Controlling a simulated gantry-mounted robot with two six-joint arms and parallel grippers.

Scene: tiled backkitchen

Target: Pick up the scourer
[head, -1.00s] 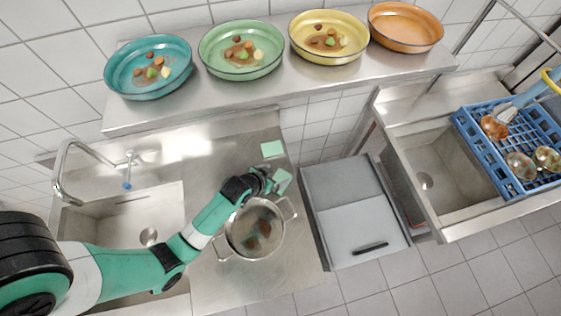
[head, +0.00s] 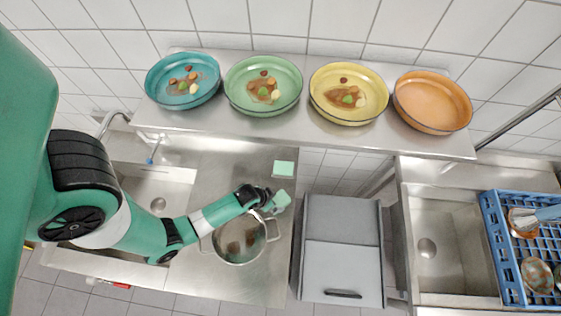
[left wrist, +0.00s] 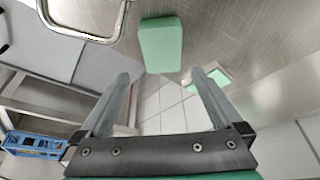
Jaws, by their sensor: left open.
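The scourer appears to be the green block (head: 282,201) near the right edge of the left counter, beside the pot; it also shows in the left wrist view (left wrist: 162,45). My left gripper (head: 268,204) is close to it, on its pot side. In the left wrist view my fingers (left wrist: 161,74) are spread and empty, with the block just beyond the tips and between their lines. A flat pale green square (head: 283,168) lies farther back on the counter, partly behind a finger in the left wrist view (left wrist: 217,78). My right gripper is not in view.
Teal, green, yellow and orange bowls (head: 432,100) line the raised shelf (head: 225,125). A grey lidded unit (head: 343,265) stands right of the counter, across a gap. A blue rack (head: 492,235) is at far right.

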